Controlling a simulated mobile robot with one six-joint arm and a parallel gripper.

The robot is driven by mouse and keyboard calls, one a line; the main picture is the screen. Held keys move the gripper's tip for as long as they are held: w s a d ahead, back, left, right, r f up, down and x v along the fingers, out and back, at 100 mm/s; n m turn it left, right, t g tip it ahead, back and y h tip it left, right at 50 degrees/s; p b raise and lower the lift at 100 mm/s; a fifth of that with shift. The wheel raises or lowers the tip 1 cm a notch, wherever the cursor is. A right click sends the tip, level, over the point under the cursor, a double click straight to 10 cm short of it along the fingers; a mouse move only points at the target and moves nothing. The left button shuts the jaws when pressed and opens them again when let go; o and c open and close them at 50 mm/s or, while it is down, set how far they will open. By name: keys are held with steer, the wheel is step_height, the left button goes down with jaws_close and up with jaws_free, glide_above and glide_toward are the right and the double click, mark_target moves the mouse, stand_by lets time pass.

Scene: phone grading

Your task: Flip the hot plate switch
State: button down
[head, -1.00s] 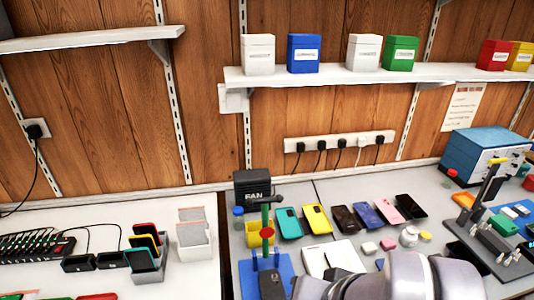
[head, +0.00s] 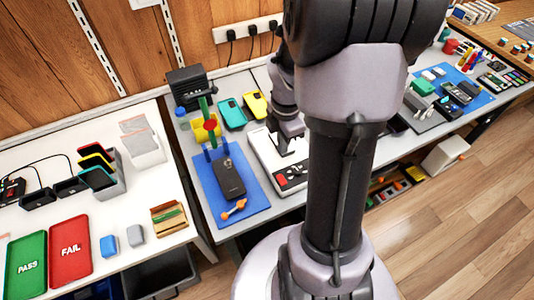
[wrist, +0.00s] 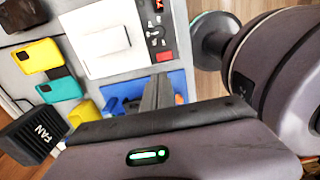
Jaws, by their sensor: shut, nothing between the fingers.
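The white hot plate (head: 263,152) stands beside the blue mat, with a dark control strip (head: 292,176) along its front edge. A red switch (head: 283,181) shows at the strip's left end; in the wrist view the red switch (wrist: 163,56) is at the strip's lower end. My gripper (head: 287,149) is over the hot plate, behind the strip in the head view. In the wrist view my gripper (wrist: 158,88) is shut and empty, its fingers pointing toward the switch end of the strip. I cannot tell whether the fingertips touch anything. My arm hides the hot plate's right part.
A black phone (head: 228,178) and an orange tool (head: 234,209) lie on the blue mat (head: 256,203). A black fan box (head: 187,86) stands behind. Teal (head: 231,114) and yellow (head: 256,104) phones lie behind the hot plate. My arm covers much of the bench.

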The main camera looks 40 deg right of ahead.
mark_target(280, 176)
step_height(280, 176, down, 14)
steer(key=b, duration=0.7)
